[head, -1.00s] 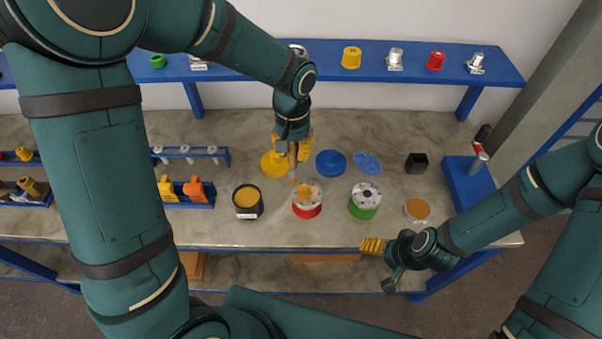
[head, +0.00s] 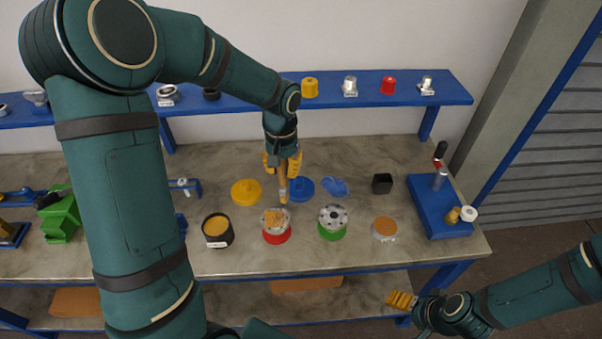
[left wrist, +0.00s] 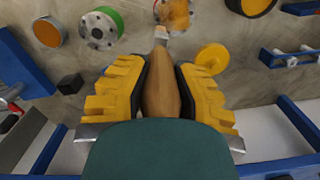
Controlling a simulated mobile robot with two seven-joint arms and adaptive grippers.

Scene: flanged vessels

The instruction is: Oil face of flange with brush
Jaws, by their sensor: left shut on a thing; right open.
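My left gripper (head: 283,172) is shut on a wooden-handled brush (head: 283,186), which points down toward the work table. In the left wrist view the brush handle (left wrist: 160,85) lies between the yellow fingers. Its tip is close to the grey flange face (head: 275,216) on the red-based vessel (head: 277,236); I cannot tell whether they touch. An orange-brown oil patch covers part of that face, also seen in the left wrist view (left wrist: 176,14). A second flanged vessel (head: 333,217) with a green base has a bare grey face. My right gripper (head: 402,300) is open and empty by the table's front edge.
A black pot (head: 217,231) with orange-brown contents stands left of the red-based vessel. A round orange-topped piece (head: 384,229) sits right of the green one. Yellow (head: 246,192) and blue (head: 301,189) discs, a black cup (head: 382,183) and a blue stand (head: 432,210) are around.

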